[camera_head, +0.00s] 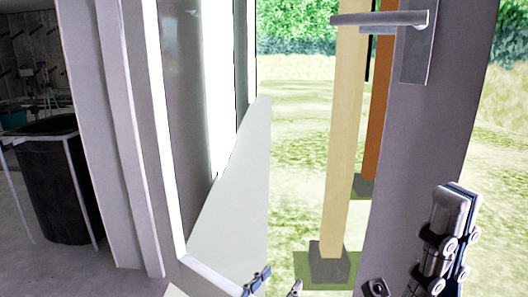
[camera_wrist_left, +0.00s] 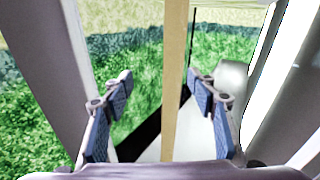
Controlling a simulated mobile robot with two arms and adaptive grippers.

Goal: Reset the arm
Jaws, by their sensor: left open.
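My left gripper (camera_head: 276,284) shows only its fingertips at the bottom edge of the head view, low in the doorway. In the left wrist view the left gripper (camera_wrist_left: 163,94) has its two blue-padded fingers spread wide apart, with nothing held between them. A wooden post (camera_wrist_left: 174,60) shows behind the gap. My right gripper (camera_head: 455,218) is at the lower right of the head view, in front of the grey door. Its fingers appear close together from this side, so its opening is unclear. I see nothing held in it.
The grey door (camera_head: 410,150) with a lever handle (camera_head: 385,19) stands at the right. A white frame (camera_head: 163,130) is at the left. Wooden posts (camera_head: 345,130) stand on dark bases outside on grass. A black bin (camera_head: 55,185) stands at far left.

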